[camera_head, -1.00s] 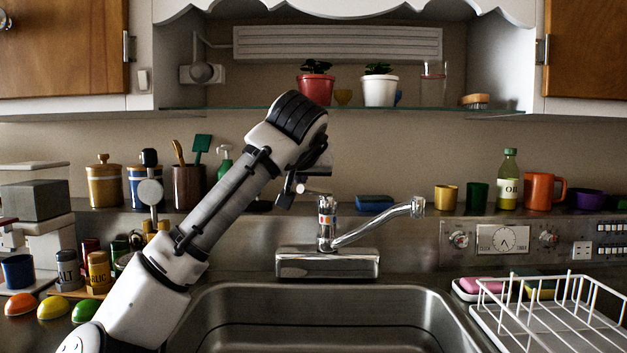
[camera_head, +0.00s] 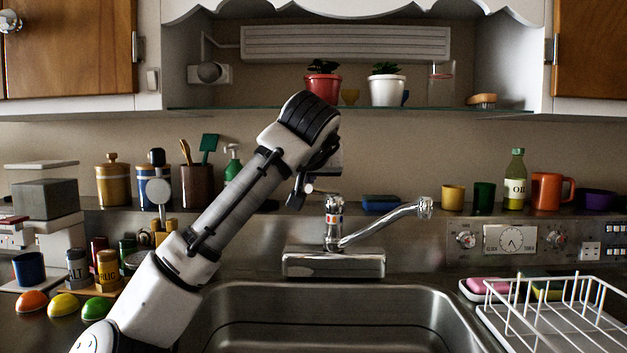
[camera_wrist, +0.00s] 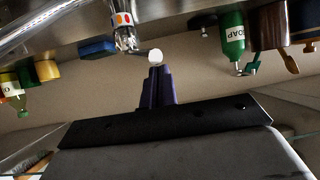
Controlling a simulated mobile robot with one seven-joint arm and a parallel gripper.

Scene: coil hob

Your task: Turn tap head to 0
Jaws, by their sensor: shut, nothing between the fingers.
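The chrome tap (camera_head: 334,232) stands on a metal base behind the sink, its spout reaching right and slightly up. The tap head (camera_head: 333,204) sits on top of the body, above a band of coloured dots, with a short lever pointing left. In the wrist view the tap body (camera_wrist: 124,22) is upside down, and the pale round lever end (camera_wrist: 155,57) lies just beyond my fingertips. My gripper (camera_head: 296,203) is shut and empty, just left of the tap head. In the wrist view its dark fingers (camera_wrist: 157,68) are together; whether they touch the lever is unclear.
A blue sponge (camera_head: 381,203) lies on the ledge behind the tap. A green soap bottle (camera_head: 232,163) and a utensil pot (camera_head: 197,186) stand left, partly near my arm. A glass shelf (camera_head: 430,108) with plant pots is above. A white dish rack (camera_head: 550,315) is at right.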

